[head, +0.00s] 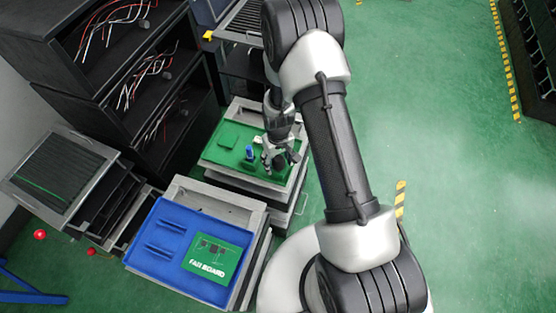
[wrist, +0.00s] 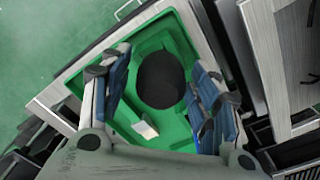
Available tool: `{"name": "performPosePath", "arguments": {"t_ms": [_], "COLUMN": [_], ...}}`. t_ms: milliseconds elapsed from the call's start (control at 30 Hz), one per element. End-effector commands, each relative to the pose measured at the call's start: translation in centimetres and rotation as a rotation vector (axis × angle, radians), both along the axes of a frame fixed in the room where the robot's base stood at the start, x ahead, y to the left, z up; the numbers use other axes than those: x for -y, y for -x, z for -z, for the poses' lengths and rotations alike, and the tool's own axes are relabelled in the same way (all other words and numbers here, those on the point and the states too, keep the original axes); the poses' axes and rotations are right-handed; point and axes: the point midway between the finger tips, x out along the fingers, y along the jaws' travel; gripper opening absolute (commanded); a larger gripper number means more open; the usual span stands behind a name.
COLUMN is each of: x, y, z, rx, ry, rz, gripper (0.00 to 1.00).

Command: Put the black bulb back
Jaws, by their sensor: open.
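The black bulb (wrist: 161,80) shows in the wrist view as a dark round shape over the green tray (wrist: 180,37). It lies between the spread fingers of my gripper (wrist: 158,78), with gaps on both sides, so the gripper is open. I cannot tell how far below the fingertips the bulb is. In the head view my gripper (head: 279,161) is low over the right part of the green tray (head: 222,157).
A blue upright piece (head: 249,153) and a small white piece (head: 257,140) are on the green tray, left of my gripper. Black racks with wires (head: 120,80) stand at left.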

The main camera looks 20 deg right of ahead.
Motion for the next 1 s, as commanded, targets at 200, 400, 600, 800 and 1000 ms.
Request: {"name": "performPosePath", "arguments": {"t_ms": [200, 400, 600, 800, 1000], "x": [0.0, 0.0, 0.0, 0.0, 0.0], "y": [0.0, -0.1, -0.1, -0.1, -0.1], "z": [-0.4, -3.6, -8.1, -11.2, -13.3], "rx": [0.000, 0.004, 0.003, 0.003, 0.009], "ry": [0.000, 0.000, 0.001, 0.000, 0.000], "rz": [0.000, 0.000, 0.000, 0.000, 0.002], "gripper": [0.56, 0.56, 0.56, 0.56, 0.56]}}
